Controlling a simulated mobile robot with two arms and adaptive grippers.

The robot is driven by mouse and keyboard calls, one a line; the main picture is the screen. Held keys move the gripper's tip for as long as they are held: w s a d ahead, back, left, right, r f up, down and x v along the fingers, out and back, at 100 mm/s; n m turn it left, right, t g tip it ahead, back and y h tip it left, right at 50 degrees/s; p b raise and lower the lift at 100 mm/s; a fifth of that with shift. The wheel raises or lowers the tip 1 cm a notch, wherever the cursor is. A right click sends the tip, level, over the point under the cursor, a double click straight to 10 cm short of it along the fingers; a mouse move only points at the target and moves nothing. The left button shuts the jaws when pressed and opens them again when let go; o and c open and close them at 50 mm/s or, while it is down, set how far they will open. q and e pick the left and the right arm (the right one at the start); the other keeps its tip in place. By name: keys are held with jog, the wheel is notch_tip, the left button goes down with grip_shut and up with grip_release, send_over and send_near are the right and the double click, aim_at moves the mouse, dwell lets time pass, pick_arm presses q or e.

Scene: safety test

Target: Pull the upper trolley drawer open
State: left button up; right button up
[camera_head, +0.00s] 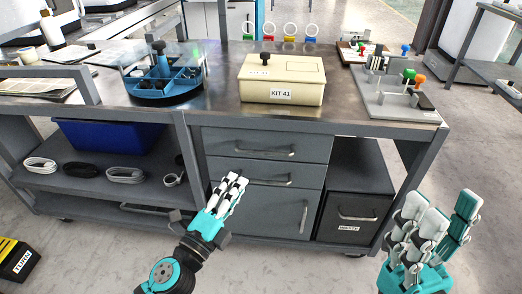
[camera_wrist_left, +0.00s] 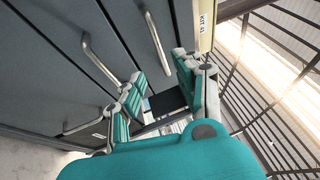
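The upper trolley drawer (camera_head: 225,142) is a grey front with a metal bar handle (camera_head: 265,153), just under the trolley top. It looks shut and flush. The same handle shows in the left wrist view (camera_wrist_left: 155,43). A second drawer (camera_head: 222,169) with its own handle (camera_head: 265,182) lies below. My left gripper (camera_head: 234,184) is in front of the drawers, appearing over the second drawer and lower door, left of the handles. In the left wrist view its fingers (camera_wrist_left: 160,84) are apart with no handle between them. My right gripper (camera_head: 436,212) is raised at the right, empty, fingers apart.
A cream KIT 41 box (camera_head: 281,78), a blue round organizer (camera_head: 166,84) and a grey fixture (camera_head: 395,97) stand on the trolley top. A WASTE drawer (camera_head: 357,208) is lower right. A blue bin (camera_head: 105,134) and cable coils (camera_head: 126,174) fill the left shelves.

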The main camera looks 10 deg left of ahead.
aim_at(261, 151)
pick_arm(q)
jog(key=x, duration=1.2)
jog(key=shift+f, duration=0.1)
grip_shut()
